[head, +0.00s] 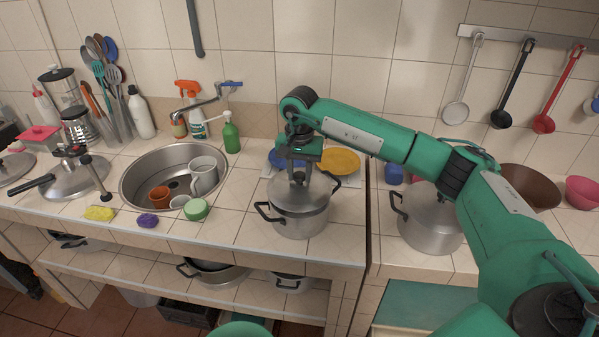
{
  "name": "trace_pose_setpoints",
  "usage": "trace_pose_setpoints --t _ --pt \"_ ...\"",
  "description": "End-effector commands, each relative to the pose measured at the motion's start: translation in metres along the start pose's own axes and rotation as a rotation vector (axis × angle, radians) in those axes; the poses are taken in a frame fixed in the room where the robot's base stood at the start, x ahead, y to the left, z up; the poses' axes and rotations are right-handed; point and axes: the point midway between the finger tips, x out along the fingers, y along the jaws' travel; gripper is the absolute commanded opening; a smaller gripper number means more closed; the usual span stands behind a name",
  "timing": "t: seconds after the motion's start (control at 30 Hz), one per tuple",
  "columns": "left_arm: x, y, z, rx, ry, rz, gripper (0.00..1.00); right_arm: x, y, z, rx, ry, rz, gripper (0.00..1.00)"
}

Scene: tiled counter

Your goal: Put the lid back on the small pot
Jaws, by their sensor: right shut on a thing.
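A small steel pot (301,222) with dark side handles stands near the front edge of the counter. A domed metal lid (289,194) is at the pot's mouth. From this angle I cannot tell whether it is fully seated or just above the rim. My right gripper (300,172) reaches in from the right, points down and is shut on the lid's top. The lid's knob is hidden between the fingers. My left gripper is not in view.
A second steel pot (428,226) stands to the right, partly behind my right arm. A sink (133,190) with cups is to the left. Sponges (100,213) lie along the front edge.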

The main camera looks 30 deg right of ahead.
Motion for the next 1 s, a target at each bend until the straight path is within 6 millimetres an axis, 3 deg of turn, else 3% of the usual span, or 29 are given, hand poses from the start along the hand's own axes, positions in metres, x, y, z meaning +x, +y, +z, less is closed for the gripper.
trace_pose_setpoints --t 0.9,0.93,1.0 --pt "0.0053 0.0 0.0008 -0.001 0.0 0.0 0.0 0.0003 0.0 -0.0002 0.0 0.0 0.0 0.0" --pt "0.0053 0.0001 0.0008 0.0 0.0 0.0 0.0 0.0003 0.0 -0.0002 0.0 0.0 0.0 0.37" --pt "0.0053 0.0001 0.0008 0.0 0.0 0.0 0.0 0.0003 0.0 -0.0002 0.0 0.0 0.0 0.5"
